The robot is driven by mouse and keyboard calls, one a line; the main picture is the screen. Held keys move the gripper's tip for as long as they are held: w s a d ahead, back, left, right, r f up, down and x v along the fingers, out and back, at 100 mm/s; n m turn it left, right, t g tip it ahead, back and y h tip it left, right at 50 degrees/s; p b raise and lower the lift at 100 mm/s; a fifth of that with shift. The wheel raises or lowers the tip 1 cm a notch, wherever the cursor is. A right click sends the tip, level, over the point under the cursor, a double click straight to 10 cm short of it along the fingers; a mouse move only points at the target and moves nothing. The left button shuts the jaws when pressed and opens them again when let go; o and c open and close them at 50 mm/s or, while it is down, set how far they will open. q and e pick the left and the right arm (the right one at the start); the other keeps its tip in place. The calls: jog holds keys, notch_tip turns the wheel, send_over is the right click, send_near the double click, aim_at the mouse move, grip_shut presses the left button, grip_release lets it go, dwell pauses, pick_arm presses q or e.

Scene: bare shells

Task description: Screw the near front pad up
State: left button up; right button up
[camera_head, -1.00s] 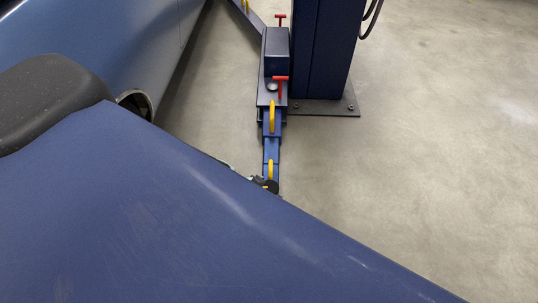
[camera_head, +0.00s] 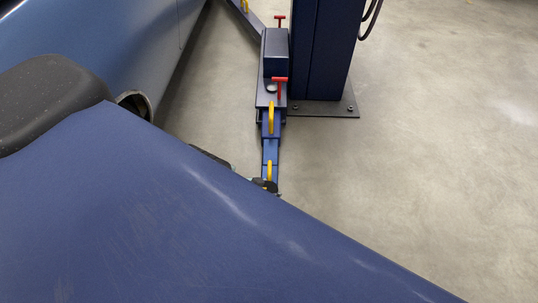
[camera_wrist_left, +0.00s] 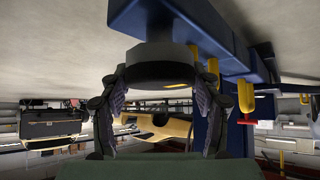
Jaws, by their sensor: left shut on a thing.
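The near front pad (camera_wrist_left: 160,62) is a dark round disc under the end of a blue lift arm (camera_wrist_left: 165,18) in the left wrist view. My left gripper (camera_wrist_left: 160,82) has one finger on each side of the pad and is shut on its rim. In the head view the lift arm (camera_head: 270,150) runs toward me from the column. Its near end and the pad are mostly hidden behind the large blue panel; only small dark parts show at its edge. My right gripper is not in view.
The blue panel (camera_head: 200,230) fills the lower left of the head view. A blue column (camera_head: 322,50) stands on a bolted floor plate (camera_head: 335,106). Yellow handles (camera_head: 270,119) and a red T-pin (camera_head: 280,84) stick up from the arm. Concrete floor (camera_head: 440,150) at right is clear.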

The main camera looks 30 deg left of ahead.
pick_arm(q)
jog(key=shift+s+n, duration=0.1)
jog(key=shift+n, duration=0.3)
jog(key=n+y, duration=0.4)
jog(key=shift+s+d, duration=0.1)
jog(key=shift+f+n+g+y, duration=0.15)
jog(key=shift+n+g+y, duration=0.45)
jog(key=shift+n+y, duration=0.95)
jog(key=shift+s+n, duration=0.15)
jog(key=shift+n, duration=0.6)
jog(key=o, duration=1.2)
jog(key=shift+c, duration=0.2)
jog(key=shift+w, duration=0.2)
jog(key=shift+w+r, duration=0.1)
jog(key=shift+r, duration=0.1)
